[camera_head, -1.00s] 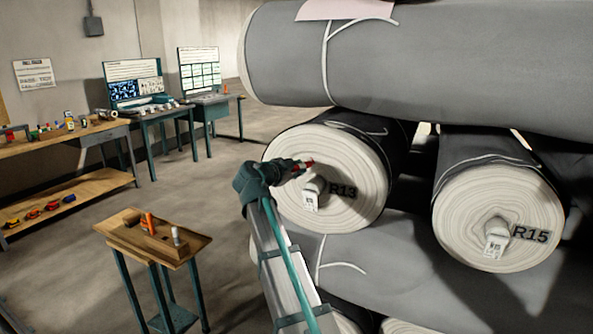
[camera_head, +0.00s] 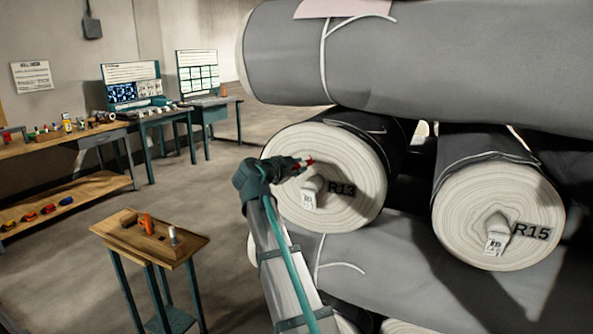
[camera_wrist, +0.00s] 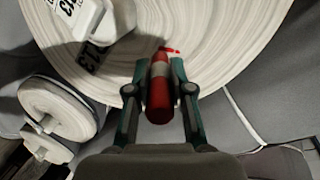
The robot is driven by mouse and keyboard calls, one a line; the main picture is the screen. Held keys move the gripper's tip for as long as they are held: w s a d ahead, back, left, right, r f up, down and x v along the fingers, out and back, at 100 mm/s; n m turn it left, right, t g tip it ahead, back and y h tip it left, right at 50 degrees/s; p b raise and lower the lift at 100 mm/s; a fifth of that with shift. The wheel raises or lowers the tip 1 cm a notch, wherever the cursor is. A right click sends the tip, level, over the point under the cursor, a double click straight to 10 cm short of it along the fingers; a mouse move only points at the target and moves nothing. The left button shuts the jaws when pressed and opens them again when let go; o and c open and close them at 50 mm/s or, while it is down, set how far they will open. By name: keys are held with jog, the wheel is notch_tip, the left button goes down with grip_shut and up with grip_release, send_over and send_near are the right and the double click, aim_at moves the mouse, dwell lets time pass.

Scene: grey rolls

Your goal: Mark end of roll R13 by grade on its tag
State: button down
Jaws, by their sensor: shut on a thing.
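Roll R13 (camera_head: 345,150) shows its pale, layered end face. A white tag (camera_head: 309,201) hangs from its core, and black R13 lettering is beside the core. My gripper (camera_head: 292,166) is in front of the upper left of this face, shut on a red marker with a white band (camera_wrist: 159,88). The marker points at the roll face. A short red stroke (camera_wrist: 170,50) shows at its tip in the wrist view, on the pale face beside the core. The tag (camera_wrist: 67,8) is partly cut off at the top of the wrist view. Its grade print is too small to read.
Roll R15 (camera_head: 495,215) lies to the right with its own tag (camera_head: 495,243). Large grey rolls lie above (camera_head: 430,65) and below. A small wooden stand (camera_head: 185,245) holds other markers at left. Benches with screens line the wall. Floor between is clear.

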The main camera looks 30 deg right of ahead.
jog(key=shift+s+d+r+b, duration=0.3)
jog(key=shift+s+r+b, duration=0.05)
jog(key=shift+r+b, duration=0.45)
jog(key=shift+s+d+r+b, duration=0.25)
jog(key=shift+s+r+b, duration=0.15)
jog(key=shift+r+b, duration=0.45)
jog(key=shift+s+d+r+b, duration=0.35)
jog(key=shift+r+b, duration=0.25)
jog(key=shift+b, duration=0.35)
dwell(0.9)
jog(key=shift+a, duration=0.1)
jog(key=shift+s+a+b, duration=0.5)
jog(key=shift+s+a, duration=0.45)
jog(key=shift+a, duration=0.2)
jog(key=v, duration=0.4)
jog(key=f+v, duration=0.1)
jog(key=shift+s+a, duration=0.25)
jog(key=shift+s, duration=0.35)
dwell(0.5)
